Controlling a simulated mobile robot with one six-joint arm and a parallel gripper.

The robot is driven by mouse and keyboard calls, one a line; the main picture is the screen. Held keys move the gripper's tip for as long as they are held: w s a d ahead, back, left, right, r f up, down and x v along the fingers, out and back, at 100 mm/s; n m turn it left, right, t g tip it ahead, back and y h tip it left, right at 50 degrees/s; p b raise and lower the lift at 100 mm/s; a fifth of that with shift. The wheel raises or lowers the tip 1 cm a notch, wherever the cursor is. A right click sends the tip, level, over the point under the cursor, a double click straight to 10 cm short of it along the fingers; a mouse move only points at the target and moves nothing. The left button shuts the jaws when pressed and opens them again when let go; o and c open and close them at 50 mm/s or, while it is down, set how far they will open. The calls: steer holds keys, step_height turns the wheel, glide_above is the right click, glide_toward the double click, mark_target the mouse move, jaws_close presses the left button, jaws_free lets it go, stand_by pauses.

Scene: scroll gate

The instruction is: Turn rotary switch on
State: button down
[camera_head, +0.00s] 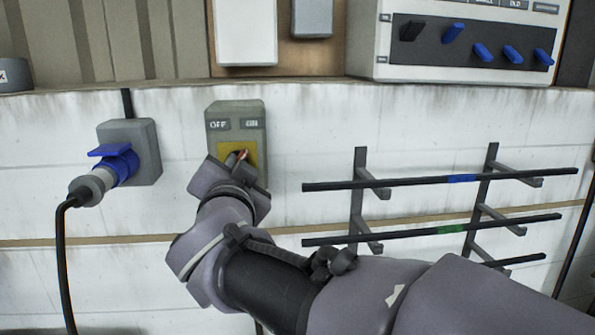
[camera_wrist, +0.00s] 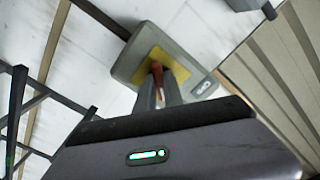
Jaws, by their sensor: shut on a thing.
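The rotary switch (camera_head: 221,112) is a grey box on the white wall with an OFF label at upper left, an ON label at upper right and a yellow plate. Its red knob (camera_head: 240,155) shows only in part behind my gripper (camera_head: 238,160). In the wrist view the box (camera_wrist: 125,67) appears tilted, and the red knob (camera_wrist: 157,68) lies between the fingers of my gripper (camera_wrist: 160,85). The fingers are shut on the knob. Which label the knob points at I cannot tell, as the fingers cover much of it.
A grey socket (camera_head: 147,143) with a blue plug (camera_head: 122,163) and black cable is on the wall at left. Wall racks (camera_head: 358,205) holding dark rods stand out at right. A panel (camera_head: 465,45) with a row of levers is above right.

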steer(key=shift+m, duration=0.3)
steer(key=c, duration=1.5)
jaws_free()
steer(key=shift+o, duration=0.2)
steer(key=shift+s, duration=0.15)
steer(key=s+d+p, duration=0.3)
steer(key=s, duration=1.4)
steer(key=shift+d, duration=0.2)
